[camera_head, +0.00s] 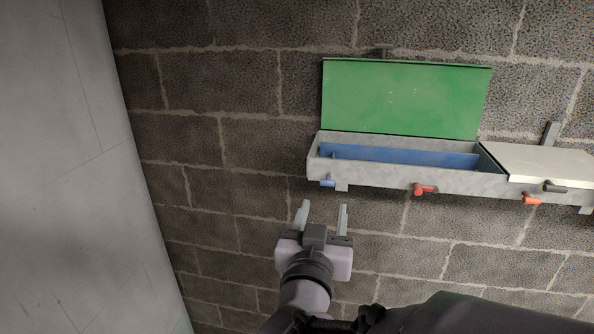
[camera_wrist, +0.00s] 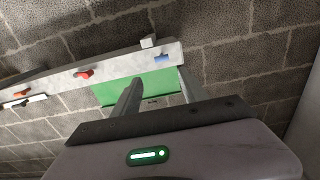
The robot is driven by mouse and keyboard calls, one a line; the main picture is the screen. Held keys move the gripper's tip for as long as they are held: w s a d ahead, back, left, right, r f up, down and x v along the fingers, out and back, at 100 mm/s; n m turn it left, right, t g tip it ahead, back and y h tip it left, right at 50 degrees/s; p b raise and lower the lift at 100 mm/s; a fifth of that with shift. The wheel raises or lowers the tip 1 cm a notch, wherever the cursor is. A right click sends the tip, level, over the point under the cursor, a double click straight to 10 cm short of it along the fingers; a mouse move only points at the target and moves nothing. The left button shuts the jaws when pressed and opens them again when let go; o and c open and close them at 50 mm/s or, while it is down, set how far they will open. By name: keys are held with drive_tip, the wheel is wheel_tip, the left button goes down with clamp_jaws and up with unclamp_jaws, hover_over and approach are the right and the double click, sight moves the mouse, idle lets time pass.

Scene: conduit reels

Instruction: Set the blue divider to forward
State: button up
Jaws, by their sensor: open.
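The blue divider (camera_head: 400,155) is a long flat strip inside a grey wall trough (camera_head: 380,178). It runs lengthwise near the back, and the trough's front wall hides its lower part. A blue handle (camera_head: 328,183) sticks out at the trough's front left end; it also shows in the wrist view (camera_wrist: 161,58). My gripper (camera_head: 324,205) is open and empty. In the head view it appears just below the trough's left end, apart from the blue handle. In the wrist view the fingers (camera_wrist: 158,88) point up toward the trough.
A green lid (camera_head: 405,98) stands open behind the trough. A red handle (camera_head: 425,189) is on the front. At right, a closed pale lid (camera_head: 545,163) has an orange handle (camera_head: 531,199) and a dark handle (camera_head: 553,188) below. Bare block wall lies left of the trough.

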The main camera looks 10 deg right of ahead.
sight(327, 183)
drive_tip(key=p+x, duration=0.2)
drive_tip(key=x, duration=1)
drive_tip(key=shift+a+f, duration=0.15)
drive_tip(key=shift+w, duration=0.25)
drive_tip(key=shift+a, duration=0.1)
clamp_jaws()
idle(0.4)
